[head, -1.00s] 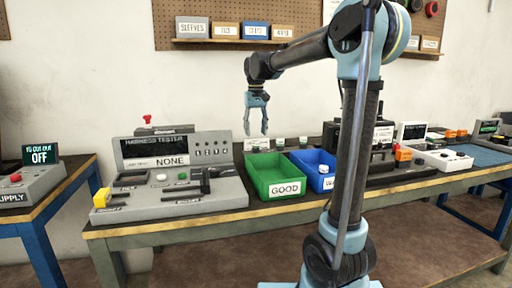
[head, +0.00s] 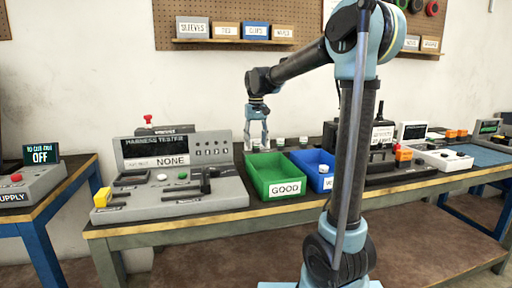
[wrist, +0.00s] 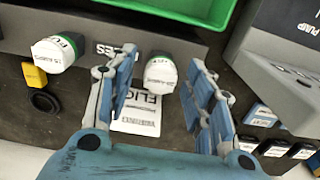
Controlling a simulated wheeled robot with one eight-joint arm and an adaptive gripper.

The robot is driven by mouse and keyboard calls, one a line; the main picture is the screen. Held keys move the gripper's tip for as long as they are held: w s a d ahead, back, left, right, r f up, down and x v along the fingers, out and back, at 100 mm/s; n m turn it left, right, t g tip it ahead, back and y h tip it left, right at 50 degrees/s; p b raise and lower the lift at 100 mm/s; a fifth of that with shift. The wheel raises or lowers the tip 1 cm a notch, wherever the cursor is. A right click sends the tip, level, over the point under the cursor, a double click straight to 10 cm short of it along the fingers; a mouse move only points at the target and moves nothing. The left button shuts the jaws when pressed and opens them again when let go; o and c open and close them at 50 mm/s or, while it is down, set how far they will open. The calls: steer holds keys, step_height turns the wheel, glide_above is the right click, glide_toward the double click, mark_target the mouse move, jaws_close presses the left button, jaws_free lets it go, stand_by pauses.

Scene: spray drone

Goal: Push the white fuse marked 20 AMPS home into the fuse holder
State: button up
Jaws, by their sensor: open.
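My gripper (head: 257,140) is open and points down behind the green bin, near the back of the bench. In the wrist view its fingers (wrist: 163,105) stand on either side of a white cylinder with a green band (wrist: 159,75). The cylinder lies a little beyond the fingertips, with no clear contact, and its small print is unreadable. A second white and green cylinder (wrist: 55,52) lies to the left, outside the fingers. I cannot make out a 20 AMPS marking on either, nor identify the fuse holder.
The green GOOD bin (head: 285,188) and a blue bin (head: 322,184) stand in front of my gripper. The harness tester (head: 172,178) is to the left. In the wrist view, a white card (wrist: 137,118) lies between the fingers and a black ring (wrist: 44,102) is at left.

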mark_target(256, 141)
stand_by(0.7)
jaws_close()
steer(key=shift+r, duration=0.15)
steer(key=shift+r, duration=2.8)
